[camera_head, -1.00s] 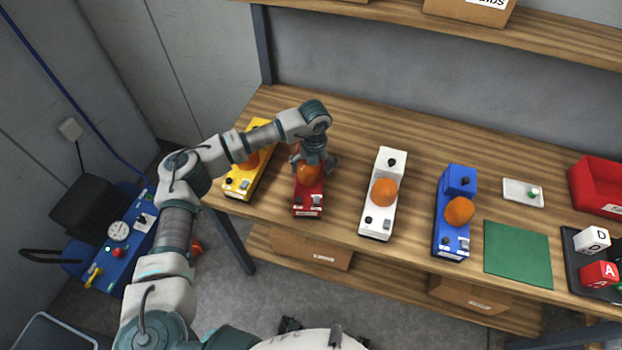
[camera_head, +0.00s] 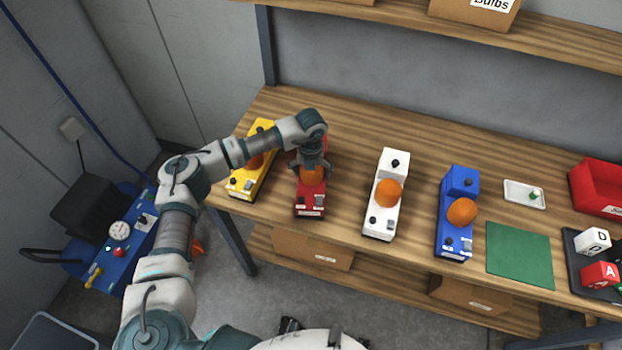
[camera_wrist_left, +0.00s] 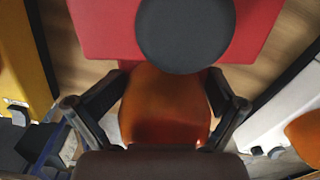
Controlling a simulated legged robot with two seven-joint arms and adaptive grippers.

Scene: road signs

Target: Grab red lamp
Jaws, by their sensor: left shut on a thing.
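The red lamp (camera_head: 311,199) stands on the wooden bench, with an orange dome on its body. It is between the yellow lamp and the white lamp. My left gripper (camera_head: 311,175) is above the red lamp with its fingers shut around the orange dome. In the left wrist view the orange dome (camera_wrist_left: 165,105) sits between the two dark fingers, and the lamp's red body (camera_wrist_left: 105,28) with a dark round knob shows beyond it. The right gripper is not in view.
The yellow lamp (camera_head: 245,182) is close on the left, the white lamp (camera_head: 381,222) on the right. The blue lamp (camera_head: 456,236), a green mat (camera_head: 519,255) and a red bin (camera_head: 597,190) are further right. A shelf (camera_head: 400,22) runs above the bench's back.

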